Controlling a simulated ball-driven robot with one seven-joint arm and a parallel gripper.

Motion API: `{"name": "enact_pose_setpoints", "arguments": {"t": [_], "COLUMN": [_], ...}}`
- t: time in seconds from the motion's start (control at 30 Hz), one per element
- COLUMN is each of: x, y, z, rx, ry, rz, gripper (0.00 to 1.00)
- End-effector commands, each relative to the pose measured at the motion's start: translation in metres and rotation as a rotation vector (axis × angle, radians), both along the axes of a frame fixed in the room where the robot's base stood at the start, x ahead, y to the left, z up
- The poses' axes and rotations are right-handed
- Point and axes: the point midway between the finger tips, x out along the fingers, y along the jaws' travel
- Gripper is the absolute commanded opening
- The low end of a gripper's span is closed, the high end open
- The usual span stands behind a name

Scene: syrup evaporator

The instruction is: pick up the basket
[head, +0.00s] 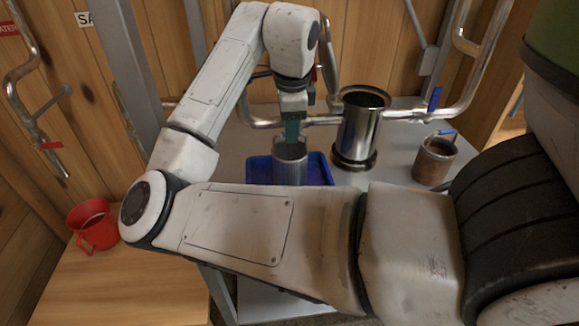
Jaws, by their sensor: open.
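A small grey metal cylinder with an open top (290,168), which looks like the basket, stands upright at a shallow blue tray (319,170). My gripper (292,138) points down at the cylinder's top, with its teal fingers at or just inside the rim. The gripper is open. I cannot tell whether the fingers touch the rim. My forearm hides the front of the tray and the cylinder's base.
A tall shiny steel pot (360,130) stands just right of the tray. A brownish jar (434,162) is farther right on the grey table (400,172). Metal pipes (408,113) run behind. A red mug (92,226) sits on a wooden surface (130,285) at left.

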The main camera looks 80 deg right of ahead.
Motion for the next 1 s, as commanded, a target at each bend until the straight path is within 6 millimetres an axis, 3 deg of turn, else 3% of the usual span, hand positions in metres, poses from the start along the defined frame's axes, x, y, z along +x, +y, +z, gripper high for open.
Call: {"name": "enact_pose_setpoints", "arguments": {"t": [0.2, 0.5, 0.9, 1.0], "x": [0.003, 0.003, 0.003, 0.003], "y": [-0.004, -0.005, -0.005, -0.005], "z": [-0.028, -0.032, -0.031, -0.031], "rx": [0.001, -0.001, 0.000, -0.001], "ry": [0.001, 0.000, 0.000, 0.000], "rz": [0.000, 0.000, 0.000, 0.000], "gripper": [0.41, 0.41, 0.03, 0.00]}}
